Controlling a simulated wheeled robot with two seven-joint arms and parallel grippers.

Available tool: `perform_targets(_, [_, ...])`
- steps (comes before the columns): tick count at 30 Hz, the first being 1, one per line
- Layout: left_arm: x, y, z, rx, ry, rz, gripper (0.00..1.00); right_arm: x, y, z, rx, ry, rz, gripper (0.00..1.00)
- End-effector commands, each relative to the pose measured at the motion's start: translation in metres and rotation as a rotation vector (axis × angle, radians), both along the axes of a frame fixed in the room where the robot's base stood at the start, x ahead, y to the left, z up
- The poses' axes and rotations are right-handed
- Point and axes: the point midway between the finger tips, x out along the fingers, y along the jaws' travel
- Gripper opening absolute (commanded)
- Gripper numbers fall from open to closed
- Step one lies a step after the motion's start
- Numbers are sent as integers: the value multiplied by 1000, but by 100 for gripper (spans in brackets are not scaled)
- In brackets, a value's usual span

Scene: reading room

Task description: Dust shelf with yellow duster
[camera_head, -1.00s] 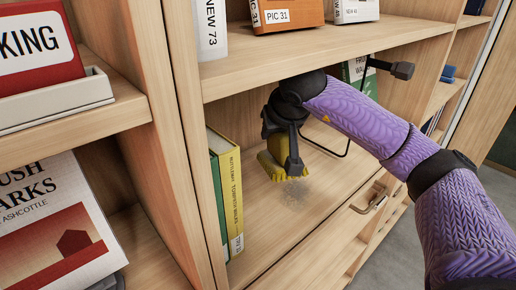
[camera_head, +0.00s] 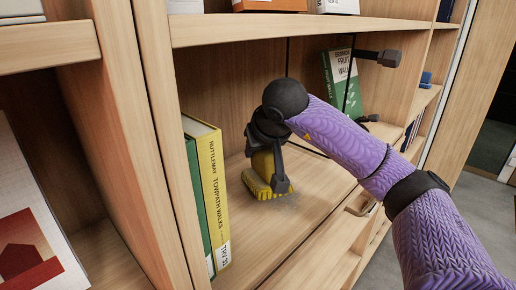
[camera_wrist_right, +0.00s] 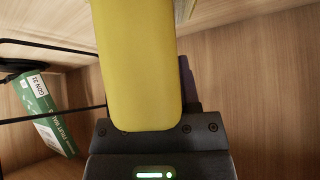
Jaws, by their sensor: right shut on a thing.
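The yellow duster (camera_head: 262,187) is upright on the open shelf (camera_head: 262,236), its fringed lower end at or just above the board; contact is unclear. My right gripper (camera_head: 277,178) is shut on it, pointing down. In the right wrist view the duster's smooth yellow body (camera_wrist_right: 137,65) fills the middle, in front of the gripper. A faint grey dust patch (camera_head: 290,203) shows on the board just right of the duster's lower end. Part of the board is hidden behind the duster and my arm. My left gripper is not in view.
A yellow book (camera_head: 210,190) and a green book (camera_head: 196,205) stand left of the duster against the upright panel. Another green book (camera_head: 340,80) leans at the back right. The upper shelf (camera_head: 300,27) overhangs my gripper. Bare board lies between the yellow book and the duster.

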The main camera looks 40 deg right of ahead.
Motion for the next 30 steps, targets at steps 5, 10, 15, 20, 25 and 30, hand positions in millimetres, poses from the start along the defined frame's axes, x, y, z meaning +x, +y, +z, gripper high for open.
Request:
perform_targets(5, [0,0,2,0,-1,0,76,0,0,2,0,-1,0,0])
perform_targets(10, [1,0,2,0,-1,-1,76,0,0,2,0,-1,0,0])
perform_targets(15, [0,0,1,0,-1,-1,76,0,0,0,-1,-1,1,0])
perform_targets(20, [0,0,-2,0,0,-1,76,0,0,-3,-1,0,1,0])
perform_targets(25, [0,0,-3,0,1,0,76,0,0,-5,-1,-1,1,0])
perform_targets(30, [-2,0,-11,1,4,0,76,-16,-2,-6,-4,-1,0,0])
